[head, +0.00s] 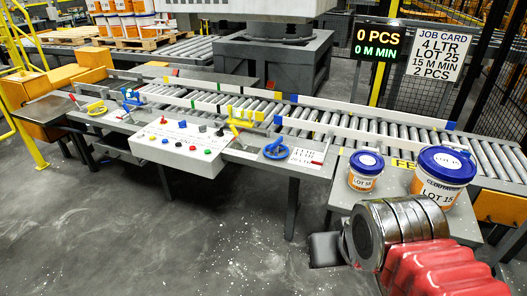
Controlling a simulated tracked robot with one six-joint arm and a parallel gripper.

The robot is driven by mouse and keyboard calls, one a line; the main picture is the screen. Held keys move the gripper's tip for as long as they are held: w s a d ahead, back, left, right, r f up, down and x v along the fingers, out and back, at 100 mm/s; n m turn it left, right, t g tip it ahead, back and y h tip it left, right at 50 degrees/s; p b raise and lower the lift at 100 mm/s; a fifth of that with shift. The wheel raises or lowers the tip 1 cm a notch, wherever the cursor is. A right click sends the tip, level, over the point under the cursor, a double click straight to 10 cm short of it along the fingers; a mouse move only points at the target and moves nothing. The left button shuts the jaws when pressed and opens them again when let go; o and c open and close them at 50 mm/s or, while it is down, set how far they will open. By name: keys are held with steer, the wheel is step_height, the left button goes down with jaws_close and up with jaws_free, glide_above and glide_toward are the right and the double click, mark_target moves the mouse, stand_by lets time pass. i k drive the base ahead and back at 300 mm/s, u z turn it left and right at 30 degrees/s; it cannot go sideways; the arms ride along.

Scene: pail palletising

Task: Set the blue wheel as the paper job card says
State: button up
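The blue wheel (276,149) is on the front edge of the conveyor bench, right of the white control box. A small white plate (307,157) with printed lines and a red mark lies beside it; its text is too small to read surely. The paper job card (438,53) hangs at the upper right and reads 4 LTR, LOT 25, 15 M MIN, 2 PCS. My arm, with a red cover, enters at the lower right. A dark part at its end, seemingly my gripper (325,249), is low and apart from the wheel; its fingers cannot be made out.
A display (378,41) reads 0 PCS, 0 M MIN. The control box (180,143) carries several coloured knobs. Two blue-lidded pails, one small (365,171) and one large (442,179), stand on a side table at right. The roller conveyor (400,134) runs behind. The floor in front is clear.

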mark_target(274, 147)
steer(key=u, duration=1.75)
steer(key=i, duration=1.9)
steer(key=z, duration=0.1)
